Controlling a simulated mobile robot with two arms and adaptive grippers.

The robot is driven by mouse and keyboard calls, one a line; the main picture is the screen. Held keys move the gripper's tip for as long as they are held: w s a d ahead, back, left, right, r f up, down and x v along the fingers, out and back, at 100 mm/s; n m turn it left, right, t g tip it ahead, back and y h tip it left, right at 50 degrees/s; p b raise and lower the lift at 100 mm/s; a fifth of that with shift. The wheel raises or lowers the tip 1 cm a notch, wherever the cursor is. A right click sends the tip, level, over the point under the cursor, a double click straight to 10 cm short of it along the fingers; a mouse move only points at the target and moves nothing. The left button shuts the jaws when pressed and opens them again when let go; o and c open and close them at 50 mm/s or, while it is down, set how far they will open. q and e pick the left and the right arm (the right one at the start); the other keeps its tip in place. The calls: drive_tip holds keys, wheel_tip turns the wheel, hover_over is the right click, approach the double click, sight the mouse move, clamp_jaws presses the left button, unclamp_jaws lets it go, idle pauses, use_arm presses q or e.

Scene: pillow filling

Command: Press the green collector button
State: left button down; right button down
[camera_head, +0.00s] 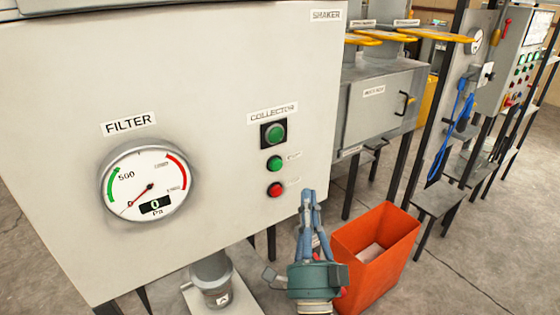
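The COLLECTOR label (272,114) is on the front of a light grey cabinet. Below it is a large green light or button (275,133) in a black square frame. Under that are a smaller green button (274,163) and a red button (275,190), each with a small label too blurred to read. My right gripper (309,193) points up, below and to the right of the red button in the picture. Its fingers are close together with nothing seen between them. It looks apart from the buttons, though its distance from the panel is hard to judge. My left gripper is not in view.
A FILTER gauge (145,182) with its needle and display at 0 is left of the buttons. An orange bin (362,268) stands on the floor behind my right gripper. Grey machines with yellow handles (425,34) and a control panel (522,75) stand further right.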

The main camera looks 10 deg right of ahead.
sight(276, 165)
drive_tip(key=shift+s+d+r+m+h, duration=0.2)
drive_tip(key=shift+d+r+m+h, duration=0.1)
drive_tip(key=shift+r+h, duration=0.25)
drive_tip(key=shift+w+a, duration=0.1)
drive_tip(key=w+a+b, duration=0.2)
drive_tip(key=w+a, duration=0.1)
drive_tip(key=w, duration=0.5)
drive_tip(key=shift+w, duration=0.25)
idle(1.2)
drive_tip(key=shift+w+a, duration=0.15)
drive_tip(key=shift+w, duration=0.1)
